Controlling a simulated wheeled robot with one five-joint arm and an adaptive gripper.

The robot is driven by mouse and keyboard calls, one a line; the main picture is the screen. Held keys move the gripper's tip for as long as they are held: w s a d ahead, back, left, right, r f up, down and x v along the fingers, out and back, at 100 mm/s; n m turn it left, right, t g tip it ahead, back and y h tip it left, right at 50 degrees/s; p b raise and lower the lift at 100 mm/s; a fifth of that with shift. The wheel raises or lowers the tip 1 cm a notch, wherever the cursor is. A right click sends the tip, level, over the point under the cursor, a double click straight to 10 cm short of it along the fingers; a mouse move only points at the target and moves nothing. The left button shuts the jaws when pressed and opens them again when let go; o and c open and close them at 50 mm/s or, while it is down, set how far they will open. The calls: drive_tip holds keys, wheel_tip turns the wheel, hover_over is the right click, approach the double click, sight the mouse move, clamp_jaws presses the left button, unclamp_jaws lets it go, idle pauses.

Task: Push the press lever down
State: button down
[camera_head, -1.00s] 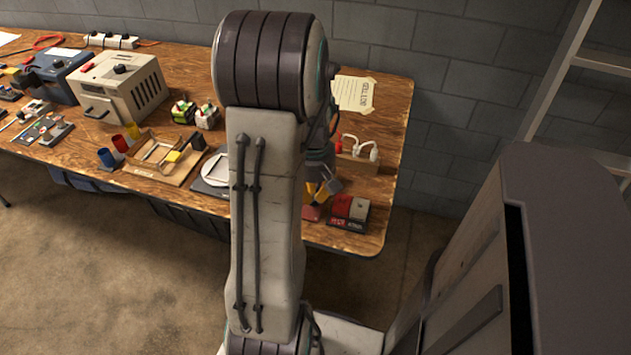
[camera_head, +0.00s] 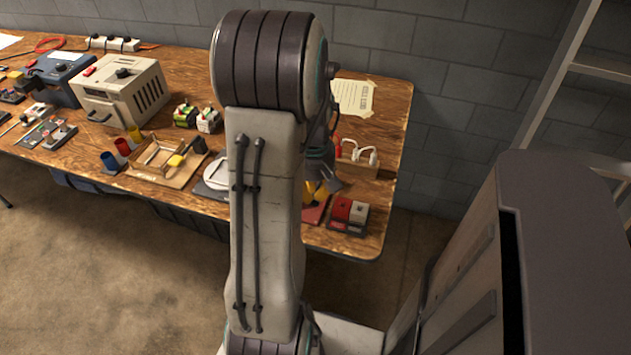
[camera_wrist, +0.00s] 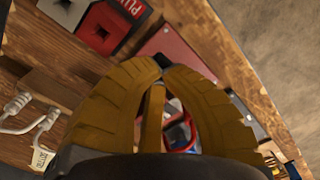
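My gripper (camera_head: 317,193) is near the right end of the wooden bench, over a red plate (camera_head: 314,213), partly hidden by my arm in the head view. In the wrist view, the two yellow-brown fingers of my gripper (camera_wrist: 163,65) curve together and their dark tips meet, with no object clearly held. The red plate (camera_wrist: 190,42) lies just beyond the tips. I cannot clearly pick out the press lever; my arm and fingers cover much of this spot.
A red and grey block (camera_head: 349,214) stands right of the plate near the bench edge. A wooden holder with white plugs (camera_head: 357,156) is behind. A wooden frame (camera_head: 160,160) and a beige box (camera_head: 122,90) stand to the left. A ladder leans at the right.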

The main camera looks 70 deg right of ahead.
drive_tip(key=shift+d+r+p, duration=0.1)
drive_tip(key=shift+r+p, duration=2.8)
drive_tip(key=shift+r, duration=0.9)
drive_tip(key=m, duration=0.3)
drive_tip(key=shift+s+a+f+m, duration=0.1)
drive_tip(key=shift+a+m, duration=0.2)
drive_tip(key=shift+a, duration=0.1)
drive_tip(key=w+a+r+n+t+p, duration=0.1)
drive_tip(key=w+a+r+n, duration=0.2)
drive_tip(key=a, duration=0.7)
drive_tip(key=w+a+r+n+t+p, duration=0.1)
drive_tip(key=w+a+r, duration=0.4)
drive_tip(key=a, duration=0.6)
drive_tip(key=w+a+r+n+t+p, duration=0.1)
drive_tip(key=w+a+r+n, duration=0.4)
drive_tip(key=a, duration=0.6)
wheel_tip(320, 180, up, 2)
drive_tip(key=shift+r+n+p, duration=0.1)
drive_tip(key=shift+n+p, duration=0.2)
drive_tip(key=shift+p, duration=0.4)
